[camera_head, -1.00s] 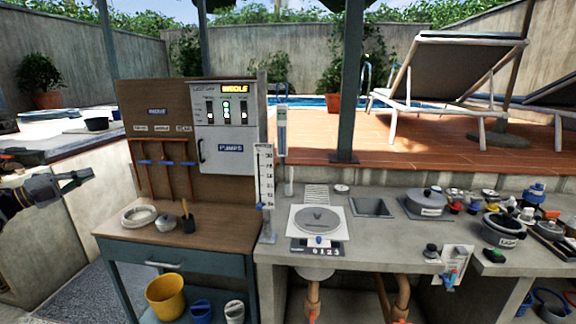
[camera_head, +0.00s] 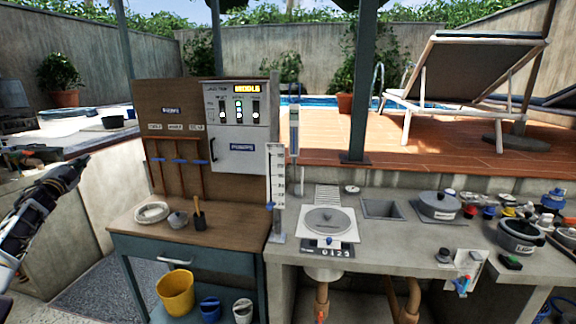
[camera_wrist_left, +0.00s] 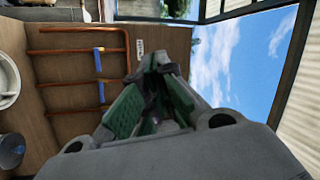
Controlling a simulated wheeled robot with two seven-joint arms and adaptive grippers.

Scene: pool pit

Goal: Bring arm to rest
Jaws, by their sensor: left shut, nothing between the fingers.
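My left gripper (camera_head: 76,168) is at the left edge in the head view, in the air to the left of the wooden bench, touching nothing. Its arm comes up from the lower left and the fingers point up and right. In the left wrist view the gripper's green-padded fingers (camera_wrist_left: 155,100) are closed together with nothing between them. My right gripper is not in view.
The wooden bench (camera_head: 150,224) with a pipe board stands right of my left gripper. Copper pipes (camera_wrist_left: 75,52) show beyond it in the wrist view. A concrete counter (camera_head: 380,240) with pots is farther right. A pale low wall (camera_head: 115,190) stands close by.

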